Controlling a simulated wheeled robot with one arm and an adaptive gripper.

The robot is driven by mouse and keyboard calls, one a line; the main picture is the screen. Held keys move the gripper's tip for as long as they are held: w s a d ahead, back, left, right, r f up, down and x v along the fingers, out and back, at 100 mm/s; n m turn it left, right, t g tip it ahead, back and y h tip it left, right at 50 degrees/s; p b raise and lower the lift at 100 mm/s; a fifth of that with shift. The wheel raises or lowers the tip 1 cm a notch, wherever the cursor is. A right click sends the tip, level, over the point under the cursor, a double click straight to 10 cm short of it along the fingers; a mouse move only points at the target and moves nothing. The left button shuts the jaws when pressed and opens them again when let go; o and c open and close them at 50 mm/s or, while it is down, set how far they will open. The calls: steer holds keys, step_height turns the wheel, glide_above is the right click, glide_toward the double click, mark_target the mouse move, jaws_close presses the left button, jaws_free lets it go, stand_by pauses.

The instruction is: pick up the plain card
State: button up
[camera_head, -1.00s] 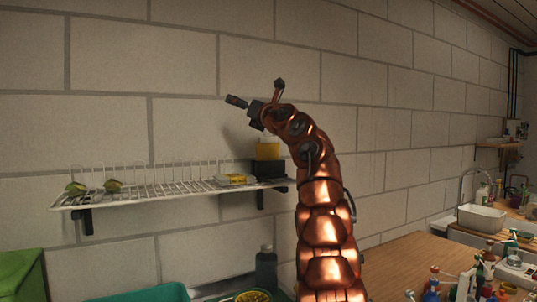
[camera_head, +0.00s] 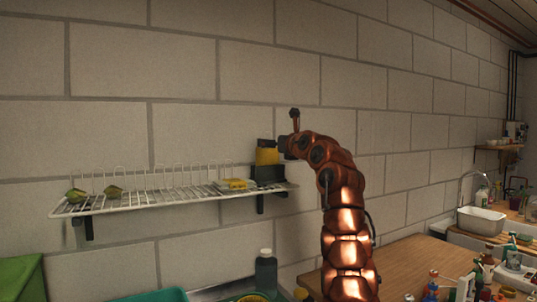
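A yellow card (camera_head: 267,157) stands upright in a black holder (camera_head: 270,175) at the right end of the wire rack. It is the only upright card I can make out, and I cannot tell from here whether it is plain. My gripper (camera_head: 267,143) is at the card's upper edge, reaching in from the right. Its dark fingers overlap the top of the card in the picture. I cannot tell whether they touch it, or whether they are open or shut. The fingers are small and dark in this view.
The white wire rack (camera_head: 130,204) is fixed to the block wall. A dark bottle (camera_head: 266,272) stands below. Wall space above the rack is clear.

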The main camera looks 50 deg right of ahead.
mark_target(268, 155)
steer(key=p+x, duration=0.3)
steer(key=x, duration=0.1)
steer(key=shift+w+p, duration=0.2)
steer(key=shift+p, duration=0.1)
steer(key=shift+w+f, duration=0.15)
steer(key=shift+f, duration=0.05)
steer(key=shift+c, duration=0.3)
steer(key=c, duration=0.8)
